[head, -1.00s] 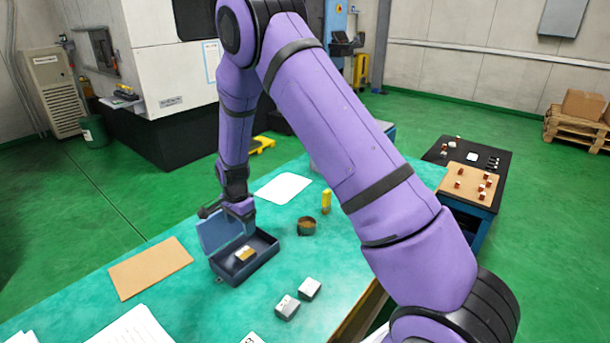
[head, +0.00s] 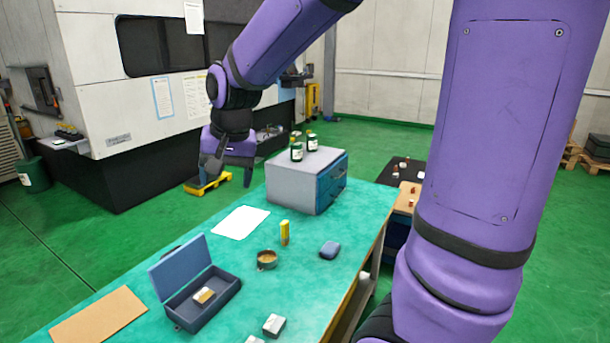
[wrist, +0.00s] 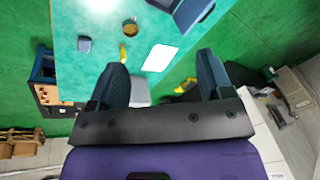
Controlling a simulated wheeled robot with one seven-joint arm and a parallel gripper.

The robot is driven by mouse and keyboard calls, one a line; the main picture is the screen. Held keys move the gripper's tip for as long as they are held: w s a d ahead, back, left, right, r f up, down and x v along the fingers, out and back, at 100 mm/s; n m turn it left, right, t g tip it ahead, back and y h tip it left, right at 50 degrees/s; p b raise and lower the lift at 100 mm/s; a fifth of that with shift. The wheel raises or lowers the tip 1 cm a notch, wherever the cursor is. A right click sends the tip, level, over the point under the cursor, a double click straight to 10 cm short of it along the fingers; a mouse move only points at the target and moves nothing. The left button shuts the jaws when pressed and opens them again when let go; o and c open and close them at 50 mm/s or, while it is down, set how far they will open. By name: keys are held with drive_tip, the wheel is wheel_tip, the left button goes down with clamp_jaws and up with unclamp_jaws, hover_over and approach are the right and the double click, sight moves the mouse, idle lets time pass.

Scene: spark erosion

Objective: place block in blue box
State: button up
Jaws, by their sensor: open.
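The blue box (head: 203,308) stands on the green table with its lid (head: 180,265) swung open. A tan and white block (head: 205,295) lies inside it, apart from my gripper. My gripper (head: 228,172) is raised beyond the far side of the table, well away from the box. It is open, and in the wrist view the two dark fingers (wrist: 162,78) are apart with nothing held between them. Part of the box (wrist: 192,14) shows at the top edge of the wrist view; the block is not clear there.
A grey cabinet (head: 300,183) with bottles on top stands at the table's far end, near my gripper. A white sheet (head: 241,220), a yellow object (head: 285,232), a round tin (head: 267,259), a small blue case (head: 330,250), a grey block (head: 273,325) and a brown board (head: 98,318) lie on the table.

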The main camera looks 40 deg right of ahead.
drive_tip(key=s+d+r+n+t, duration=0.1)
drive_tip(key=s+r+n, duration=0.2)
drive_tip(key=s, duration=0.7)
drive_tip(key=s+d+r+n+t, duration=0.1)
drive_tip(key=s+r+n, duration=0.2)
drive_tip(key=s, duration=0.7)
drive_tip(key=shift+d+h, duration=0.2)
drive_tip(key=shift+h, duration=0.2)
